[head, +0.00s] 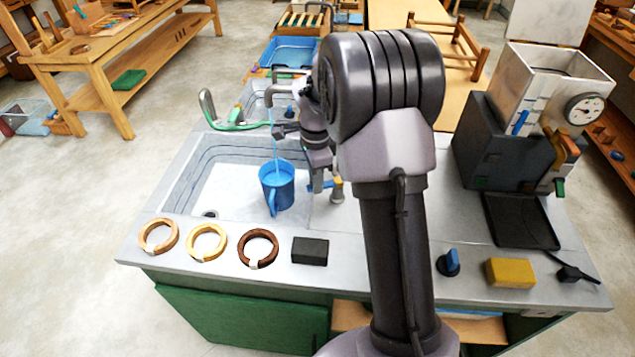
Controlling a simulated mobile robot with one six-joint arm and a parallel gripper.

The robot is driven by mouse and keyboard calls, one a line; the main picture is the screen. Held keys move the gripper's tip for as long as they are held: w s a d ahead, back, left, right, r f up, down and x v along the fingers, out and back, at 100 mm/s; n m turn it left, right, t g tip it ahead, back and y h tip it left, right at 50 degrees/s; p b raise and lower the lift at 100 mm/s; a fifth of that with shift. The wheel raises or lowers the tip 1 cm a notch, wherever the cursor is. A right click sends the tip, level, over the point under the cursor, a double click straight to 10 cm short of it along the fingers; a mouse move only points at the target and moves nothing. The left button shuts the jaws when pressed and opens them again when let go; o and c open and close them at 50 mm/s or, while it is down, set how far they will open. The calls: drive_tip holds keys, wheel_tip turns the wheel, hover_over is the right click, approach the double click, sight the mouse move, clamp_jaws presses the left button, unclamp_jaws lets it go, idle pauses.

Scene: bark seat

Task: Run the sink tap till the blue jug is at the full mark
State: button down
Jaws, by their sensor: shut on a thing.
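The blue jug (284,196) stands upright in the sink basin (232,191), its handle toward me. A thin blue stream of water (275,150) falls from the sink tap's spout (269,95) into it. The water level and any full mark inside cannot be made out. My gripper (319,184) points down at the basin's right side, right of the jug and apart from it. It is shut at a small lever with blue and yellow parts (337,183) on a grey post. My arm hides part of the tap and the grip.
A dark machine with a dial (584,109) stands right.

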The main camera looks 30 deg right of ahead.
drive_tip(key=shift+w+d+m, duration=0.25)
drive_tip(key=shift+w+m, duration=0.35)
drive_tip(key=shift+m, duration=0.6)
drive_tip(key=shift+w+d+m, duration=0.25)
drive_tip(key=shift+w+m, duration=0.35)
drive_tip(key=shift+m, duration=0.6)
drive_tip(key=c, duration=1.3)
unclamp_jaws()
wheel_tip(320, 180, up, 18)
drive_tip(key=p, duration=0.6)
drive_tip(key=shift+f, duration=0.25)
